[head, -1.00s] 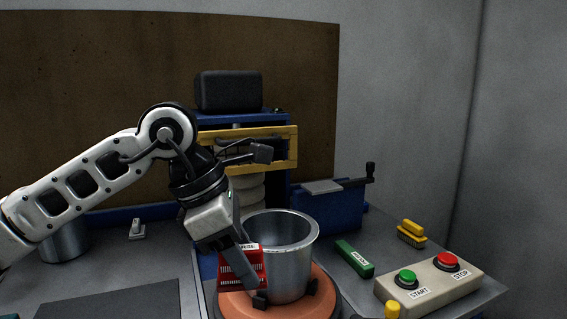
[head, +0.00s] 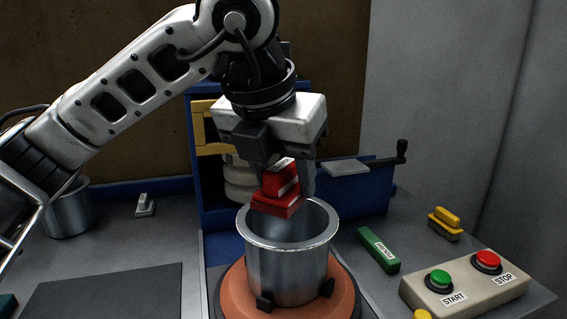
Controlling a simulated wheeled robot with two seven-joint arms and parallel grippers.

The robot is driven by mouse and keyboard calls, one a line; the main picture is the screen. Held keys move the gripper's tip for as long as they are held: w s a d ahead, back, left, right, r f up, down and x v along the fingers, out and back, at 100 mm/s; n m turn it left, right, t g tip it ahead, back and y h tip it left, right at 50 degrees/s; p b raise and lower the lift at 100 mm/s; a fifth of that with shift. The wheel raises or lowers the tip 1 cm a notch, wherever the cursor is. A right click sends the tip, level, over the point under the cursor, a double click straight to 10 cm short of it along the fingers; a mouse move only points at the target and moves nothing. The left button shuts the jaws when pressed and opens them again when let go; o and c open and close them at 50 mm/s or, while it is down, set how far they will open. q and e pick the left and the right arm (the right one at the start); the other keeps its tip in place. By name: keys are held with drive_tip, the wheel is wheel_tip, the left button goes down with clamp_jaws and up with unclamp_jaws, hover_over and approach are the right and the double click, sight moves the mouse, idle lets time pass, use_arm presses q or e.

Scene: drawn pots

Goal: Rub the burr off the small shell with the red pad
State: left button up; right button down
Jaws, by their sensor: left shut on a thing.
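The small shell (head: 285,270) is a grey metal pot, open at the top, standing upright on an orange round chuck (head: 240,300) with dark jaws around its foot. My left gripper (head: 283,185) is shut on the red pad (head: 279,190) and holds it above the shell's mouth, near the far rim. Whether the pad touches the rim I cannot tell. No burr can be made out on the rim at this size. My right gripper is not in view.
A control box with a green START button (head: 439,279) and a red STOP button (head: 487,261) is at the right. A green block (head: 379,250) and a yellow brush (head: 445,225) lie nearby. Another metal pot (head: 69,211) stands at the left. A blue machine (head: 350,200) stands behind.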

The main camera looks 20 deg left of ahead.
use_arm(q)
drive_tip(key=shift+f, duration=0.85)
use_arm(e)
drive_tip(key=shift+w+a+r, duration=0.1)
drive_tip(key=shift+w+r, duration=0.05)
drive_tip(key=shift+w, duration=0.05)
use_arm(q)
drive_tip(key=shift+f+b, duration=0.1)
drive_tip(key=shift+b, duration=0.2)
